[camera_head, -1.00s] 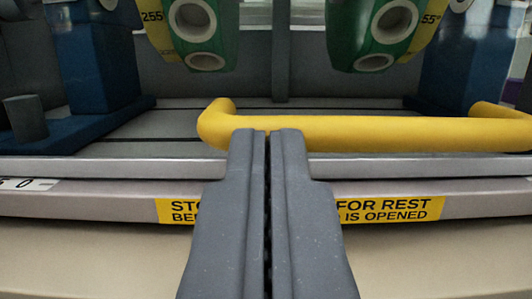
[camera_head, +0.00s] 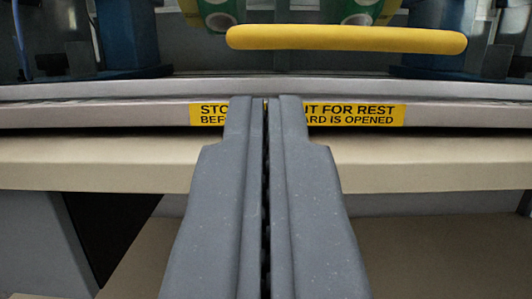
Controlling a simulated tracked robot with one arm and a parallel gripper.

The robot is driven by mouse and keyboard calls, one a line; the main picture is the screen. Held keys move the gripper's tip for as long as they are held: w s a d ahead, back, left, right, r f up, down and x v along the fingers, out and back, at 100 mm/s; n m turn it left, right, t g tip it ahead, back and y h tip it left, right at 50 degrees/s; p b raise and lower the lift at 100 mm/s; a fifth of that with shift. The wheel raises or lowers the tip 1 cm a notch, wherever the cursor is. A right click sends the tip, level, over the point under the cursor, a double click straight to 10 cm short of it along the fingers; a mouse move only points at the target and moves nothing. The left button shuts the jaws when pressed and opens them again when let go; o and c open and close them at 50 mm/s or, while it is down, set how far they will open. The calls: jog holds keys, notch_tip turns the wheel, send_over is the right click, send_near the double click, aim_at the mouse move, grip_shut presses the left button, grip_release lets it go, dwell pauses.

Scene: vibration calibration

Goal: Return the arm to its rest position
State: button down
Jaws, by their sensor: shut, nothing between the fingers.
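My gripper (camera_head: 264,104) points forward from the bottom middle of the view. Its two grey fingers are shut side by side with nothing between them. The fingertips overlap a yellow warning label (camera_head: 355,114) on the front edge of the machine and hide part of its text. A yellow bar handle (camera_head: 345,39) lies beyond and above the fingertips, apart from them in the picture. The rest of my arm is out of view.
Behind the handle are green parts with round openings (camera_head: 220,20) and blue blocks (camera_head: 127,35) on both sides. A beige ledge (camera_head: 430,162) runs below the label. Under it is a recess with a dark opening (camera_head: 108,225) at left.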

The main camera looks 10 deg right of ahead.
jog(key=shift+s+f, duration=0.15)
jog(key=w+a+r+n+g+y+p, duration=0.1)
jog(key=w+r, duration=0.1)
jog(key=r, duration=1.4)
jog(key=w+a+r+g+y+p, duration=0.1)
jog(key=w+r+g, duration=0.1)
jog(key=r, duration=1.4)
jog(key=s+a+r+g+p, duration=0.1)
jog(key=s+a+r+g, duration=0.2)
jog(key=s+r, duration=2.1)
jog(key=shift+s+r+p, duration=0.25)
jog(key=shift+r+p, duration=0.15)
jog(key=shift+r, duration=0.15)
